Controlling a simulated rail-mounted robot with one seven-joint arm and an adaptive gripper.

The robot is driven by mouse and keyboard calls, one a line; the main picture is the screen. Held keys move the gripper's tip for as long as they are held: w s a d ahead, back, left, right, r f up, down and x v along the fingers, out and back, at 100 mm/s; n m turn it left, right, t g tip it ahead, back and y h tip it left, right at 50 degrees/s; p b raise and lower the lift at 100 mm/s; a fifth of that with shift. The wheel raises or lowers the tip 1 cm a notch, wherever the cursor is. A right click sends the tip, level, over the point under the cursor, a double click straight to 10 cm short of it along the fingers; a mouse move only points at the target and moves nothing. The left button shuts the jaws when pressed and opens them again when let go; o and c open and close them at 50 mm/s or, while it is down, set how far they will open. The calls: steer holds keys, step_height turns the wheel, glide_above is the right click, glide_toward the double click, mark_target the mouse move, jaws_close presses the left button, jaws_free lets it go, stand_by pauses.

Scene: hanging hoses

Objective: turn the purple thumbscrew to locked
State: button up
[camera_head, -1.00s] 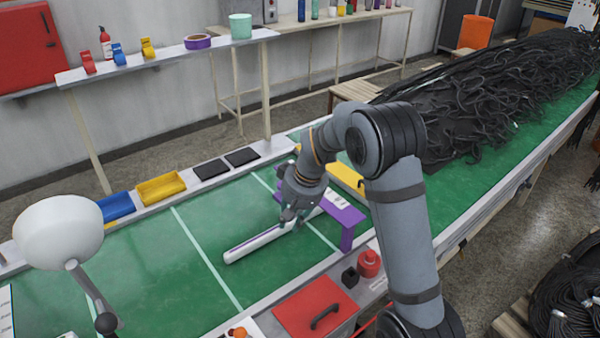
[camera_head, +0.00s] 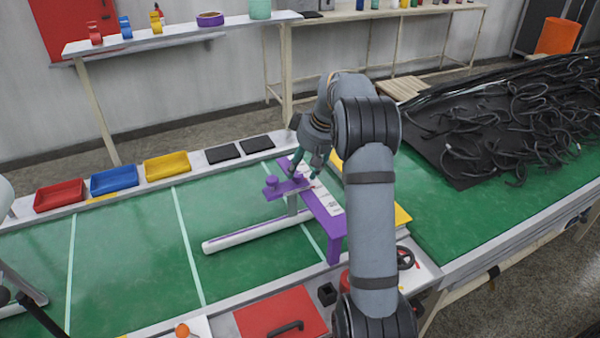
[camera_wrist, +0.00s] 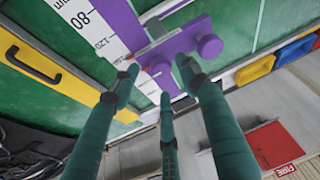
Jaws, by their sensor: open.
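A purple thumbscrew, a round knob (camera_head: 271,181), sits at the left end of a flat purple clamp piece (camera_head: 287,190). In the wrist view the knob (camera_wrist: 209,46) is at upper right, just beyond the fingertips. The clamp piece lies across a purple gauge stand (camera_head: 335,225) with a white scale (camera_wrist: 92,30) marked 80 and 120. My gripper (camera_head: 306,172) is open and empty, above the clamp piece and right of the knob. Its three green fingers (camera_wrist: 160,82) spread around a smaller purple part (camera_wrist: 164,74), without clear contact. Whether the thumbscrew is locked cannot be told.
A white tube (camera_head: 255,237) lies on the green bench left of the stand. Red (camera_head: 60,195), blue (camera_head: 114,179) and yellow (camera_head: 167,166) trays line the back edge. A red-lidded box (camera_head: 282,316) stands in front. Black hoses (camera_head: 520,110) cover the right side.

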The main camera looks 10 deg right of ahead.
mark_target(299, 175)
steer(key=shift+x, duration=1.5)
steer(key=shift+c, duration=0.6)
steer(key=c, duration=1)
